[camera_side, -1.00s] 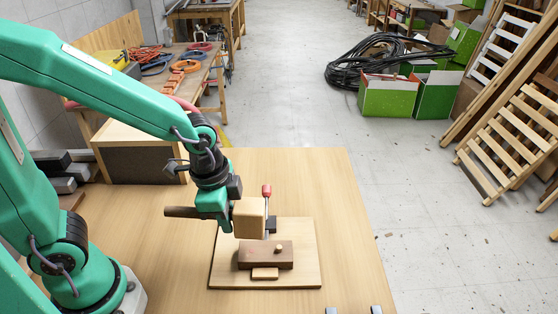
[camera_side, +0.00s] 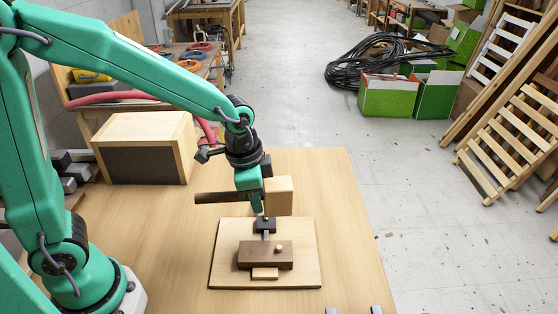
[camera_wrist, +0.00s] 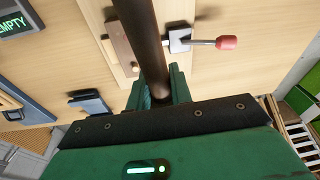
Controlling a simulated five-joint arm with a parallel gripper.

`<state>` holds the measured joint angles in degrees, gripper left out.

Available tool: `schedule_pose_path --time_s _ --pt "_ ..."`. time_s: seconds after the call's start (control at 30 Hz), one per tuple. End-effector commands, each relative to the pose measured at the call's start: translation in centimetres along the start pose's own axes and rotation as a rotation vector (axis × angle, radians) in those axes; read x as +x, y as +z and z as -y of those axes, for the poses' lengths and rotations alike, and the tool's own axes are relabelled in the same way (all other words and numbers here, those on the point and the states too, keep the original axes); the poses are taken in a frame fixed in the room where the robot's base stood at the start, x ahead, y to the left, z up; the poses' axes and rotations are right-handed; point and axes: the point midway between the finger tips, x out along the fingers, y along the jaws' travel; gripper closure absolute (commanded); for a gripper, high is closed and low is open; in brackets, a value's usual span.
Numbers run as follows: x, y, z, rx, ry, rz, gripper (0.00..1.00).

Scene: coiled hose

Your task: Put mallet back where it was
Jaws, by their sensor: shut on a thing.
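The mallet has a pale block-shaped wooden head (camera_side: 279,196) and a dark round handle (camera_side: 220,197). My gripper (camera_side: 255,203) is shut on the handle close to the head. The mallet is held level, with the head at the right, apparently above the far edge of the fixture board. In the wrist view the handle (camera_wrist: 148,40) runs up from between my gripper's fingers (camera_wrist: 157,88). The head cannot be made out in that view.
The fixture board (camera_side: 307,255) carries a dark brown block (camera_side: 257,256) and a clamp (camera_side: 265,226); its red grip (camera_wrist: 226,43) shows in the wrist view. A wooden box (camera_side: 150,148) stands at back left. The table's right side is clear.

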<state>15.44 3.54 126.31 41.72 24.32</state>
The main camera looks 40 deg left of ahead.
Motion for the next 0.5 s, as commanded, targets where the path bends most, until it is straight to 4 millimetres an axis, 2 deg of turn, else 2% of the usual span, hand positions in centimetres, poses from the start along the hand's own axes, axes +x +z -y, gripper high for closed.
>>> schedule_pose_path --time_s 0.2,0.5 --pt "0.6 -3.9 3.0 -0.099 -0.006 -0.004 1.0" --pt "1.8 -8.0 6.7 -0.221 -0.012 -0.006 1.0"
